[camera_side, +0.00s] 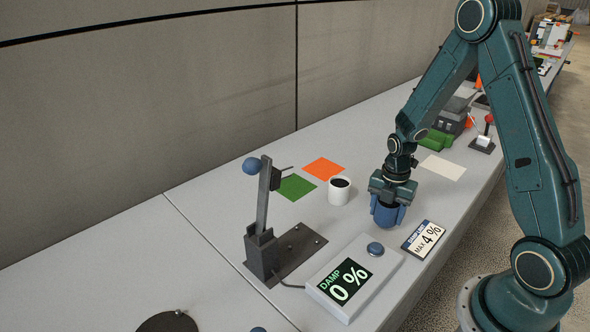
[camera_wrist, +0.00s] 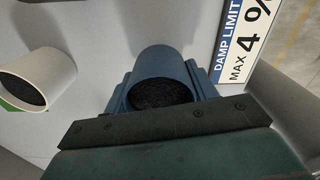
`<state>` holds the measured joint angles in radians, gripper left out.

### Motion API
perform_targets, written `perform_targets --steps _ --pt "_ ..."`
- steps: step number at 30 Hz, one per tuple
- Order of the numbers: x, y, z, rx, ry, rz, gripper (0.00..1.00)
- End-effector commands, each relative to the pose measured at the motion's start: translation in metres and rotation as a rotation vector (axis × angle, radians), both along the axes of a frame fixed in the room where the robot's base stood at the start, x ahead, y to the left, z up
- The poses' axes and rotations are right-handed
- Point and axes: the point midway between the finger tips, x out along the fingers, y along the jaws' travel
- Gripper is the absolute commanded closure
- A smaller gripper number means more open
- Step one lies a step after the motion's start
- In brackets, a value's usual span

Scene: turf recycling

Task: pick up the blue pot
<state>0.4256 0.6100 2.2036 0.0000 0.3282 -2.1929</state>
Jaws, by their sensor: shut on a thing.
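The blue pot (camera_side: 386,214) is under my gripper (camera_side: 388,203) in the side view, near the front edge of the table, right of the white pot. In the wrist view the blue pot (camera_wrist: 163,75) sits between the two fingers of my gripper (camera_wrist: 162,92), with dark, grainy contents inside its rim. My gripper is shut on the blue pot, with a finger against each side. I cannot tell whether the pot's base touches the table.
A white pot (camera_side: 339,191) with dark contents stands to the left. A damp meter (camera_side: 346,282) reads 0 %, beside a probe stand (camera_side: 262,245). A sign (camera_side: 423,240) reads MAX 4 %. Orange (camera_side: 323,168), green (camera_side: 296,187) and white (camera_side: 443,167) mats lie flat.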

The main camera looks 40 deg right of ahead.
Motion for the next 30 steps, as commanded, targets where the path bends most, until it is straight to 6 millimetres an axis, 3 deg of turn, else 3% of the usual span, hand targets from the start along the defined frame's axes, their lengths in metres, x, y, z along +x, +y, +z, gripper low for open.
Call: perform_targets --steps 8,24,30 --pt "0.001 0.000 0.042 -0.003 -0.006 0.000 0.68" --pt "0.001 0.000 0.147 -0.002 -0.005 0.000 0.68" --pt "0.001 0.000 0.170 -0.001 -0.003 0.000 0.68"
